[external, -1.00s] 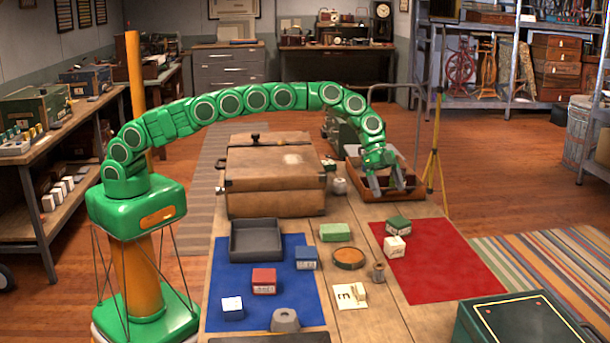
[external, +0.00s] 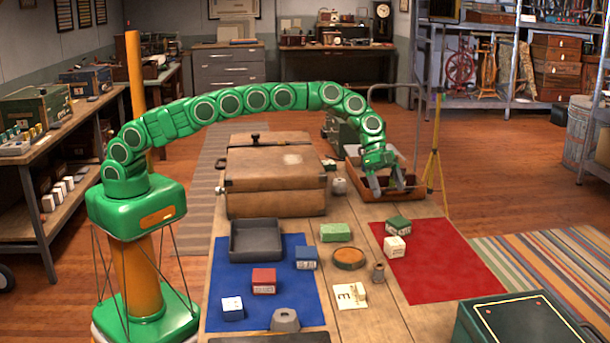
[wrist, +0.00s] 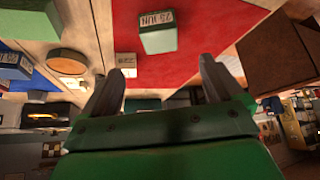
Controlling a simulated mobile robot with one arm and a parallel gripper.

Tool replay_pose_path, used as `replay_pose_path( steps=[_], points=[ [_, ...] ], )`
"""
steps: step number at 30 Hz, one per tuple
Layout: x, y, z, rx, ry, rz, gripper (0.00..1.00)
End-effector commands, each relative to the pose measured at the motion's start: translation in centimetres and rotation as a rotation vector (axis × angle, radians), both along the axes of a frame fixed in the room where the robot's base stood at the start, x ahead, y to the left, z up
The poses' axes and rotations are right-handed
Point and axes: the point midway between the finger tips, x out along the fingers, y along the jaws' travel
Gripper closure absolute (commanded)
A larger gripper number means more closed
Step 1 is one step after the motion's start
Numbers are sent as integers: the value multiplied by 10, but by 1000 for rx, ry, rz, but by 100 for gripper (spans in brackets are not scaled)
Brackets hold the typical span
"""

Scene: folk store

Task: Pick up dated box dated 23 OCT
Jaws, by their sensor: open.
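Several small dated boxes lie on the table: a white one (external: 232,308), a red one (external: 264,281) and a blue one (external: 306,258) on the blue mat, a light green one (external: 336,232) between the mats, and a dark green one (external: 398,224) and a cream one (external: 395,246) on the red mat. The external view is too small to read their dates. In the wrist view a greenish box (wrist: 158,40) seems to read JUN; I cannot make out 23 OCT. My gripper (external: 387,184) is open and empty, over the tray beyond the red mat. Its fingers also show in the wrist view (wrist: 162,66).
A brown tray (external: 352,178) is under my gripper. A large wooden case (external: 272,180) stands to its left. A grey tray (external: 257,258), a round orange-topped disc (external: 349,257) and a grey weight (external: 285,320) lie nearer. The red mat's (external: 450,275) near part is clear.

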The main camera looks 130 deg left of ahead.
Motion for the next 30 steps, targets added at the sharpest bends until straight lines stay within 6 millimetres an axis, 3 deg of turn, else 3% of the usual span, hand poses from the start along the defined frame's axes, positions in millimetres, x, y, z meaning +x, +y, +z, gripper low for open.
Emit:
replay_pose_path(
  steps=[8,13,22,30],
  points=[
    [0,0,6,0,-1,1,6],
    [0,0,28,1,-2,-1,6],
    [0,0,50,2,-2,0,6],
    [11,-32,41,20,42,-34,6]
  ],
)
